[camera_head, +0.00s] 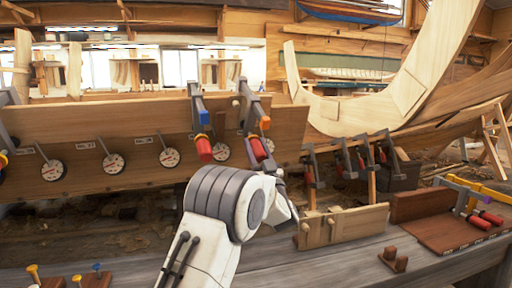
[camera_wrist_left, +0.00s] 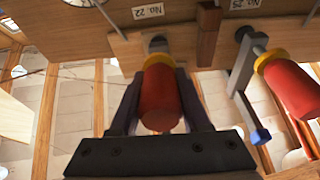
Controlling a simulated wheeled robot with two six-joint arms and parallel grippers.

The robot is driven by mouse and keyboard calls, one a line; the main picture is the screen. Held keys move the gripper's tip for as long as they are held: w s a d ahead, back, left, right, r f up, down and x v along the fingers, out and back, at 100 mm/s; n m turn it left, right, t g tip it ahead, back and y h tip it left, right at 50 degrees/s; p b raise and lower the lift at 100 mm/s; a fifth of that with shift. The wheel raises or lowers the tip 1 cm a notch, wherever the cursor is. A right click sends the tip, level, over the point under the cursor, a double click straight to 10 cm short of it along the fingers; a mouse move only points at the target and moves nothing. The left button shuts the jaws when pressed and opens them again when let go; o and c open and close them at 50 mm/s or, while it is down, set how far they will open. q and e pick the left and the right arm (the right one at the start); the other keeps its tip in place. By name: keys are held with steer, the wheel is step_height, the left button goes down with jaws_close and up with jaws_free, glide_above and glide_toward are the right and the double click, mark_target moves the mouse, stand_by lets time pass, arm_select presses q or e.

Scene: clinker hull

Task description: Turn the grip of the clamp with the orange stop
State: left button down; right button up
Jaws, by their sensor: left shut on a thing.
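The clamp with the orange stop (camera_head: 265,123) hangs on the plank, right of a similar clamp with a blue stop (camera_head: 203,118). Its red grip (camera_head: 257,148) slants down toward my left gripper (camera_head: 269,166), which is mostly hidden behind my own wrist. In the left wrist view the fingers of my left gripper (camera_wrist_left: 160,82) are closed on both sides of a red grip (camera_wrist_left: 160,100) below a yellow collar. That clamp's stop is hidden there. The neighbouring clamp's red grip (camera_wrist_left: 300,90) and blue stop (camera_wrist_left: 260,136) show at the right, apart from my fingers. My right gripper is out of view.
Round dials (camera_head: 113,163) line the plank (camera_head: 110,122). Several more clamps (camera_head: 345,158) stand to the right above a wooden block (camera_head: 343,226). Other clamps with red grips (camera_head: 480,219) lie at the far right.

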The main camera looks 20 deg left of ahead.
arm_select(q)
steer(key=shift+c, duration=1.9)
jaws_free()
steer(key=p+v, duration=0.1)
steer(key=v, duration=0.9)
steer(key=shift+s+d+f+p, duration=0.15)
steer(key=shift+d+p, duration=0.05)
steer(key=shift+p, duration=0.15)
